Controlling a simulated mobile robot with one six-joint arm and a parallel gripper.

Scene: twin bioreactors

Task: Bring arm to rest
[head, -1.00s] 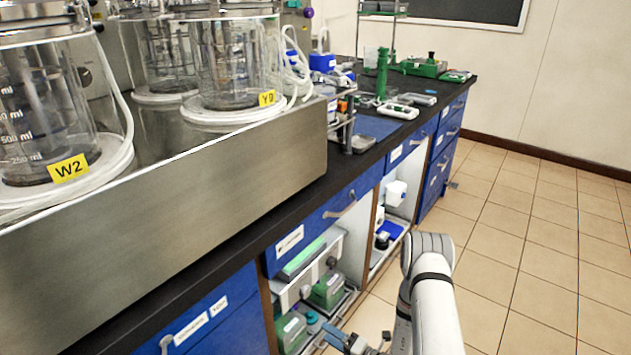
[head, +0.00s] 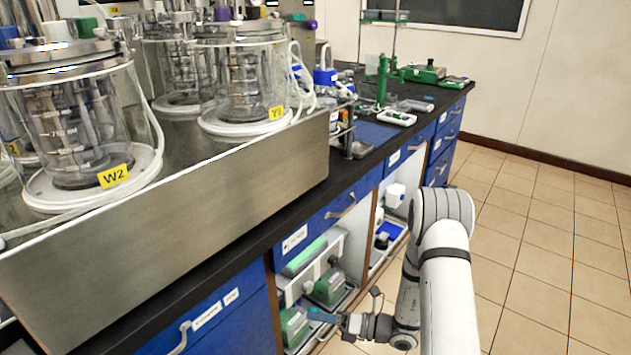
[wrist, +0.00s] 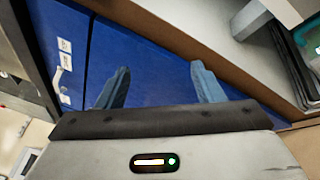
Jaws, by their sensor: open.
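My arm shows at the lower right of the head view, a white arm with its elbow raised in front of the bench's open shelves. My gripper (head: 325,317) is at the bottom middle of the head view, pointing left toward the cabinet front, below bench height. In the wrist view my gripper (wrist: 160,88) has its two blue-grey fingers spread wide with nothing between them. Behind them is the blue cabinet front (wrist: 160,55). The exact gap between fingers and cabinet cannot be told.
Glass vessels marked W2 (head: 80,140) and Y9 (head: 243,85) stand in a steel tray (head: 190,190) on the black-topped bench. Open shelves below hold green-and-white boxes (head: 328,287). The tiled floor (head: 540,240) on the right is clear.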

